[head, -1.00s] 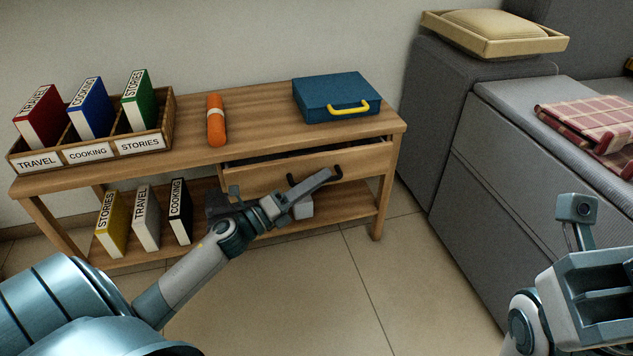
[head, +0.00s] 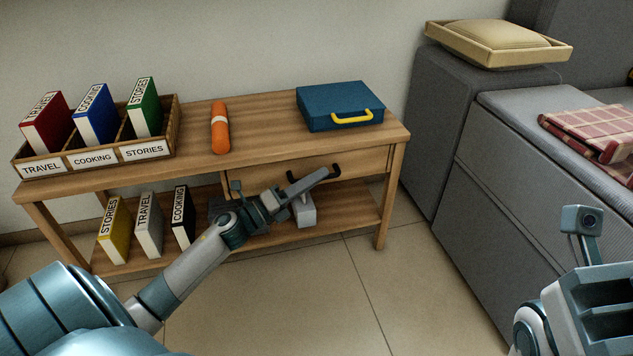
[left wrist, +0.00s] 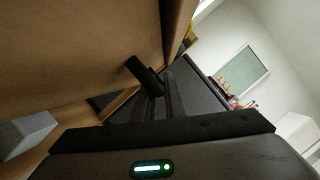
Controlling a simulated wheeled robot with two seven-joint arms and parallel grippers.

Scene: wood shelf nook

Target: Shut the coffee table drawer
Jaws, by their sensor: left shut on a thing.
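The wooden coffee table (head: 265,108) stands against the wall. Its drawer (head: 362,163) is in the right part of the front, and the drawer front now looks about flush with the table, with no clear gap above it. The drawer has a black handle (head: 335,170), which also shows in the left wrist view (left wrist: 143,76). My left gripper (head: 318,177) is shut on the handle, and its fingers hide part of it. My right wrist (head: 600,300) is at the lower right, away from the table; its fingertips cannot be made out.
A book box (head: 95,160), an orange roll (head: 220,128) and a blue case (head: 340,105) are on the tabletop. Books and a small grey box (head: 304,210) are on the lower shelf (head: 345,205). A grey sofa (head: 500,180) stands at right. The floor in front is clear.

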